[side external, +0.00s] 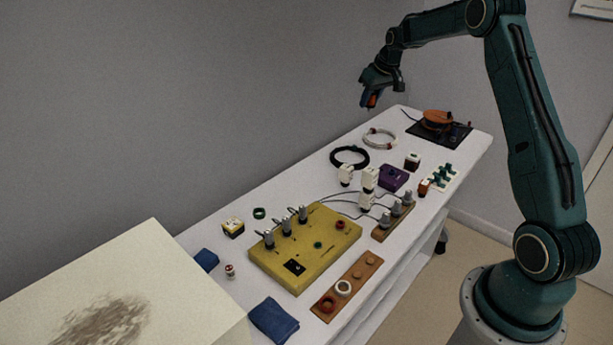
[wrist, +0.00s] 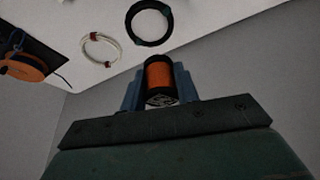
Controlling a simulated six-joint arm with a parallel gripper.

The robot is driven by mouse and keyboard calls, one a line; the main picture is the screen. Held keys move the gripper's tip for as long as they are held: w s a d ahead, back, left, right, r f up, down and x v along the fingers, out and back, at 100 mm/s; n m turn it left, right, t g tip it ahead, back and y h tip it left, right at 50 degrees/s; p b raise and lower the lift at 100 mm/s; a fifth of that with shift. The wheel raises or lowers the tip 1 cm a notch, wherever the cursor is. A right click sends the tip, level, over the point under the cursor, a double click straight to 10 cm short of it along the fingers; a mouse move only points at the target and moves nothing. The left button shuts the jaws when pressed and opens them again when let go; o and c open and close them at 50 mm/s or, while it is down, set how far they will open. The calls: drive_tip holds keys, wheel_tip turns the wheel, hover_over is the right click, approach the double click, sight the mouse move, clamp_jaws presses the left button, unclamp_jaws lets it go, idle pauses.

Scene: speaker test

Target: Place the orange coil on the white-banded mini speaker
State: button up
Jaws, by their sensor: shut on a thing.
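My gripper (side external: 370,101) is raised in the air above the far end of the white table, shut on the orange coil (side external: 373,99). In the wrist view the orange coil (wrist: 159,74) has black ends and sits between the blue fingers. A small dark block with a white top (side external: 412,161) stands on the table below and to the right of my gripper. A small yellow, black and white block (side external: 233,228) stands near the left end. The pictures are too small to tell which is the white-banded mini speaker.
A yellow box with grey posts (side external: 318,260), a wooden strip with rings (side external: 352,287) and white blocks with cables (side external: 369,178) crowd the table (side external: 290,196). A black cable ring (side external: 333,157), a white ring (side external: 366,137) and an orange reel (side external: 437,117) lie at the far end.

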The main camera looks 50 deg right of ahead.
drive_tip(key=s+d+r+m+h, duration=0.1)
drive_tip(key=s+d+m, duration=0.1)
drive_tip(key=s+d, duration=0.45)
drive_tip(key=s+d+m+h, duration=0.15)
drive_tip(key=s+d, duration=0.25)
drive_tip(key=d, duration=0.6)
approach(411, 153)
drive_tip(key=shift+m+y, duration=0.35)
drive_tip(key=shift+y, duration=0.1)
drive_tip(key=x, duration=0.2)
drive_tip(key=d+x, duration=0.1)
drive_tip(key=x, duration=0.2)
drive_tip(key=shift+r, duration=0.15)
drive_tip(key=o, duration=1)
drive_tip(key=shift+c, duration=0.2)
drive_tip(key=v, duration=1.2)
drive_tip(key=shift+w+g, duration=0.3)
drive_tip(key=shift+r, duration=0.15)
